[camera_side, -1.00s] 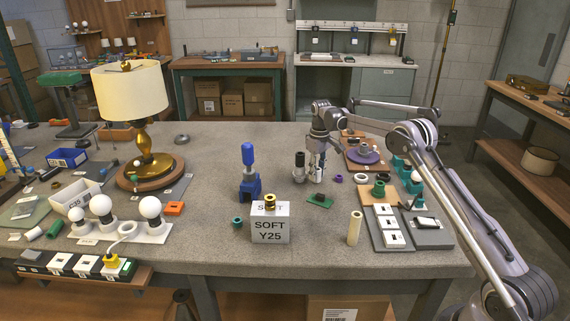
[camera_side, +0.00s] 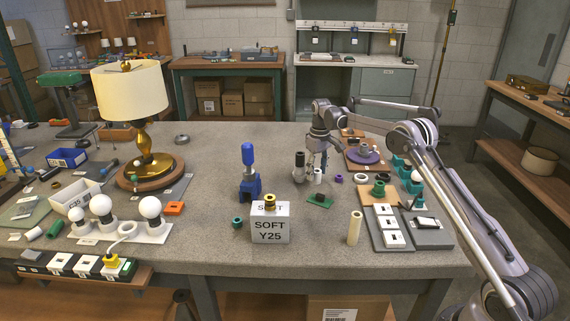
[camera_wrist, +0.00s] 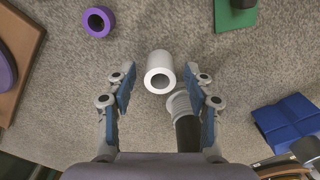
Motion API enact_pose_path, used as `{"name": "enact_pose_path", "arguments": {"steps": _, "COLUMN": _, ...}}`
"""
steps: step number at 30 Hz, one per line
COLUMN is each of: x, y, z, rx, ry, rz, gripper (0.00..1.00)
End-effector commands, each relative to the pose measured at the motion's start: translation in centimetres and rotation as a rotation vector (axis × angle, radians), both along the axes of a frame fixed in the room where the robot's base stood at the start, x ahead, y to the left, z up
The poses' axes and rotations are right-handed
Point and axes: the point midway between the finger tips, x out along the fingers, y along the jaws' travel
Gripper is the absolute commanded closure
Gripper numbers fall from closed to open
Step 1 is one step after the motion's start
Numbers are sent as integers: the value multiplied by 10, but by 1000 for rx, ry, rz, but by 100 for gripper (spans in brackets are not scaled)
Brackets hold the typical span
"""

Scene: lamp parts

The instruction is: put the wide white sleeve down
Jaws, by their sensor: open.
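The wide white sleeve (camera_side: 318,176) stands upright on the grey bench top in the side view. In the wrist view the sleeve (camera_wrist: 160,62) shows its round open end towards the camera, between and slightly beyond the fingertips. My gripper (camera_wrist: 161,82) is open, with a gap between each finger and the sleeve. In the side view my gripper (camera_side: 319,160) is just above the sleeve, and its fingers partly overlap it.
A black cylinder with a pale collar (camera_wrist: 186,125) stands close beside the right finger. A purple ring (camera_wrist: 98,21), a green plate (camera_wrist: 235,15) and a blue holder (camera_wrist: 289,122) lie around. Bare bench (camera_side: 300,225) lies in front.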

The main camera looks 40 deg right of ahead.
Motion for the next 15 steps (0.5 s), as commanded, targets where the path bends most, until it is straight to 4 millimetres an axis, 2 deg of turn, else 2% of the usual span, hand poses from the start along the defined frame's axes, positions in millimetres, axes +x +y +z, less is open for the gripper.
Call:
{"name": "enact_pose_path", "arguments": {"steps": 9, "x": 0, "y": 0, "z": 61, "rx": 0, "ry": 0, "rz": 0, "gripper": 48}}
{"name": "enact_pose_path", "arguments": {"steps": 15, "x": 0, "y": 0, "z": 93, "rx": 0, "ry": 0, "rz": 0, "gripper": 48}}
